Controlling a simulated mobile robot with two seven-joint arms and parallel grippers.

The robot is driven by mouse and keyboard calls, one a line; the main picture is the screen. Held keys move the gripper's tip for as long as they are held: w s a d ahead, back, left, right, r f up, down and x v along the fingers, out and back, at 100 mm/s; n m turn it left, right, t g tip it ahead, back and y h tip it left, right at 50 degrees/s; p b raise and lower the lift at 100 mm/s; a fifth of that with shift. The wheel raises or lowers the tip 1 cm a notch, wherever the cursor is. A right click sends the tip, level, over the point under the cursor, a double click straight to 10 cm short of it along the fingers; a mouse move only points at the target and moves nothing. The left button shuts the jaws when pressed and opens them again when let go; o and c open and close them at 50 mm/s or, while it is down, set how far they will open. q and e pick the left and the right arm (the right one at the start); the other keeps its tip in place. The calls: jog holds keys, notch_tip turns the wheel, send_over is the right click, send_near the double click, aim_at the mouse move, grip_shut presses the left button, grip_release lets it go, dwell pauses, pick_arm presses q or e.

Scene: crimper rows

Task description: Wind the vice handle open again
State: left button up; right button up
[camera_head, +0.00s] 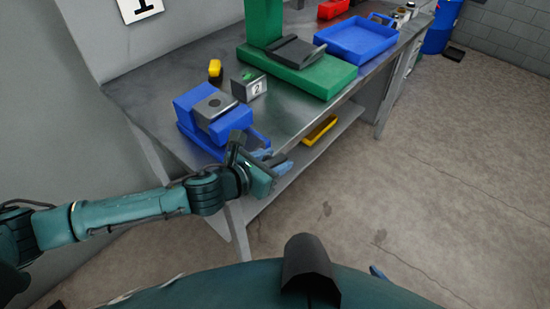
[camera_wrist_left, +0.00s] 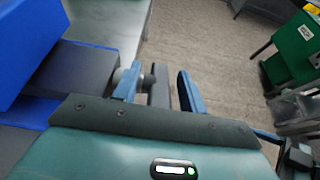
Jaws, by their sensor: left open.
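The blue vice (camera_head: 212,118) with a grey top stands at the near end of the metal workbench. Part of its blue body (camera_wrist_left: 30,40) and a dark grey block (camera_wrist_left: 75,72) fill the left of the wrist view. My left gripper (camera_head: 276,162) is at the vice's front end, just off the bench edge. Its blue fingers (camera_wrist_left: 160,90) are apart. A grey bar, seemingly the vice handle (camera_wrist_left: 160,86), shows between them, with a round grey knob beside the left finger. Whether a finger touches the bar cannot be told. The handle is mostly hidden in the head view. My right gripper is out of view.
On the bench are a small numbered plate (camera_head: 249,86), a yellow-and-black item (camera_head: 215,69), a green press (camera_head: 308,76) and a blue tray (camera_head: 356,41). A yellow bin (camera_head: 320,130) is on the lower shelf.

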pick_arm(q)
jog(key=shift+w+d+f, duration=0.1)
jog(key=shift+w+d, duration=0.05)
jog(key=shift+w, duration=0.05)
jog(key=shift+c, duration=0.4)
grip_shut()
